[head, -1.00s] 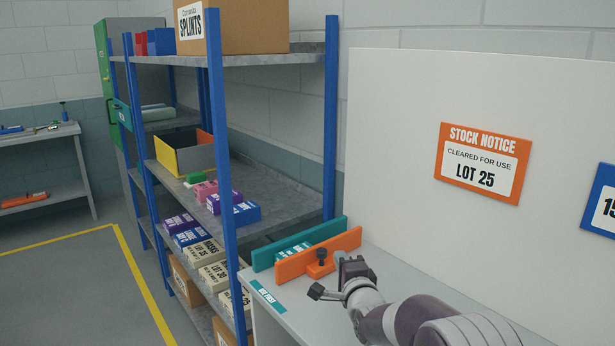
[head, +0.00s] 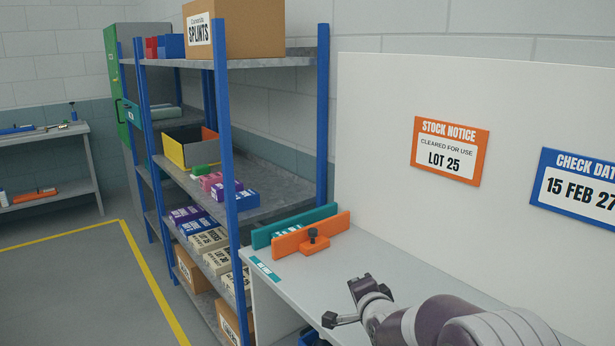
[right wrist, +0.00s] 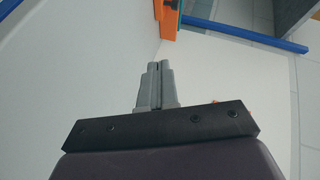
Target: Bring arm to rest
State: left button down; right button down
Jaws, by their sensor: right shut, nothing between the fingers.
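My right arm comes in from the lower right of the head view. Its gripper (head: 345,302) is over the front part of the white bench (head: 420,300), apart from the orange and teal dividers. In the right wrist view the two grey fingers (right wrist: 158,85) are together with nothing between them. My left gripper is not in view.
An orange divider with a knob (head: 312,238) and a teal divider (head: 295,225) stand at the bench's far end. A blue-posted shelf (head: 230,130) with boxes stands beyond. A white board (head: 380,150) carries notices. Open floor (head: 70,290) lies at left.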

jog(key=s+d+f+n+g+h, duration=0.1)
jog(key=s+d+f+n+g, duration=0.25)
jog(key=s, duration=0.65)
jog(key=s+d+f+n+g, duration=0.25)
jog(key=s+n+g, duration=0.2)
jog(key=s, duration=0.55)
jog(key=s+d+f+n+g+h, duration=0.1)
jog(key=s+d+f+n+g, duration=0.2)
jog(key=s, duration=0.7)
jog(key=s+a+f+n+g+b, duration=0.1)
jog(key=s+f+b, duration=0.1)
jog(key=f+b, duration=0.45)
jog(key=s+a+f+n+g+b, duration=0.1)
jog(key=s+f+b, duration=0.1)
jog(key=f+b, duration=0.4)
notch_tip(320, 180, up, 16)
jog(key=p, duration=1.8)
jog(key=shift+d, duration=0.25)
